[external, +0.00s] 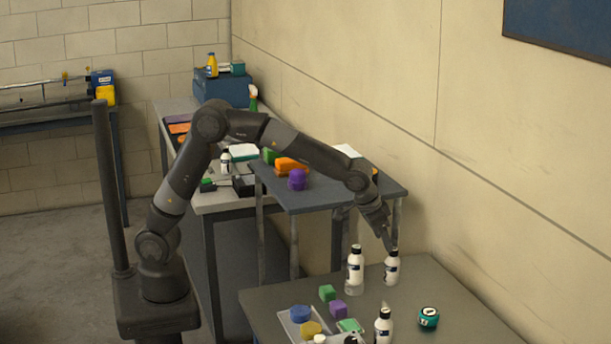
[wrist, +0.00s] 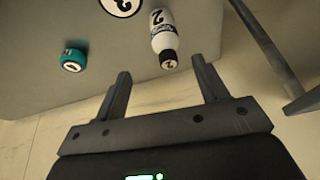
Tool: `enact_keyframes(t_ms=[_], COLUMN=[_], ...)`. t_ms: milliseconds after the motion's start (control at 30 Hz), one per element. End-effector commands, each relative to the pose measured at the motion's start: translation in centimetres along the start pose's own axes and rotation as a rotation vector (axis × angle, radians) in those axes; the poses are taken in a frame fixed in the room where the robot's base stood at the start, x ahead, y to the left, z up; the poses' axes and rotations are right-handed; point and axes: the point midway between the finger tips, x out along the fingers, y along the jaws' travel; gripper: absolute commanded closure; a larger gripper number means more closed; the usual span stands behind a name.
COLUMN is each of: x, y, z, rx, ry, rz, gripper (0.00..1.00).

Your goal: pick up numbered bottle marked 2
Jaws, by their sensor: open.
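In the external view my gripper (external: 387,240) points down at the top of a white bottle (external: 391,270) standing on the near table, apparently the same one. Whether the fingers touch it cannot be told.
Other white bottles (external: 355,272) (external: 383,328) stand nearby; one round black-and-white numbered top (wrist: 122,4) shows at the wrist view's upper edge. A teal jar (external: 428,318) is front right. Green (external: 327,292) and purple (external: 338,309) blocks and a tray (external: 290,327) lie left. A raised shelf (external: 330,200) stands behind.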

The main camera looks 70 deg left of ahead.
Motion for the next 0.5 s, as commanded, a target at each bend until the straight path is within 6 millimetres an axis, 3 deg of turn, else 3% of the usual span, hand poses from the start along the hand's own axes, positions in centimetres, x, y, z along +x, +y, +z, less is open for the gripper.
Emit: enact_keyframes(t_ms=[333,500], x=[4.7,5.9], y=[-0.1,-0.2], z=[0.0,-0.1], rx=[0.0,-0.001], ry=[-0.003,-0.001], rz=[-0.001,0.0], gripper=[0.34,0.34])
